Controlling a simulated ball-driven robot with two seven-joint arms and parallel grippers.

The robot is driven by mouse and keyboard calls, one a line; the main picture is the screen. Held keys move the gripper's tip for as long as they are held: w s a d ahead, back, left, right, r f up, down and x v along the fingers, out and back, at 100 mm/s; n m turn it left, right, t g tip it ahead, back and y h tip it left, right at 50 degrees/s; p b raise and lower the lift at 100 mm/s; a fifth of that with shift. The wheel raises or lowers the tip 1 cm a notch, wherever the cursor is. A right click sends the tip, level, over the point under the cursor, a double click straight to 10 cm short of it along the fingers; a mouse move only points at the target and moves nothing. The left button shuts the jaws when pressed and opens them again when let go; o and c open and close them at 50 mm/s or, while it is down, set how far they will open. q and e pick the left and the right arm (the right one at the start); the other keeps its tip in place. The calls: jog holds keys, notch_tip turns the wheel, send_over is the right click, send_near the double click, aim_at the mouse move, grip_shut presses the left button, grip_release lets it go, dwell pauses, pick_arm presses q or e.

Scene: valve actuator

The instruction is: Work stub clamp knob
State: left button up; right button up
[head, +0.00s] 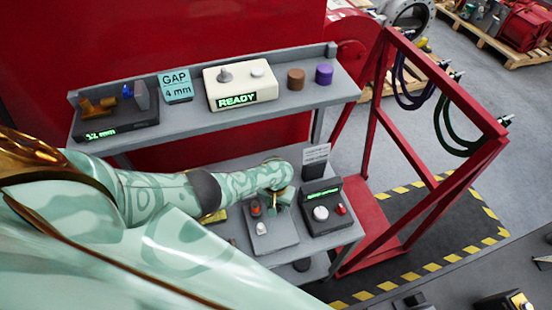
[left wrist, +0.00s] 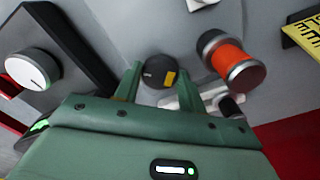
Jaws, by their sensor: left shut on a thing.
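A dark round knob with a yellow mark (left wrist: 158,72) sits on a grey surface in the left wrist view; I take it for the stub clamp knob. My left gripper (left wrist: 158,82) has its two green fingers on either side of this knob and is shut on it. In the head view my left gripper (head: 280,193) reaches down over the grey block (head: 275,239) on the lower shelf, and the knob is hidden there. My right gripper is not in view.
Right of the block is a dark box with a white dial (head: 320,213) and a red button. The upper shelf holds a cream READY box (head: 240,86), a GAP 4 mm sign (head: 175,86) and brown and purple cylinders. A red frame (head: 440,85) stands at right.

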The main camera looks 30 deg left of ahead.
pick_arm(q)
jog(key=m, duration=0.3)
jog(key=shift+m, duration=0.3)
jog(key=m, duration=0.3)
jog(key=shift+m, duration=0.3)
jog(key=m, duration=0.3)
jog(key=shift+m, duration=0.4)
jog(key=m, duration=0.3)
jog(key=shift+m, duration=0.3)
jog(key=m, duration=0.6)
jog(key=shift+d, duration=0.1)
jog(key=m+b, duration=0.1)
jog(key=m, duration=0.4)
jog(key=shift+m, duration=0.3)
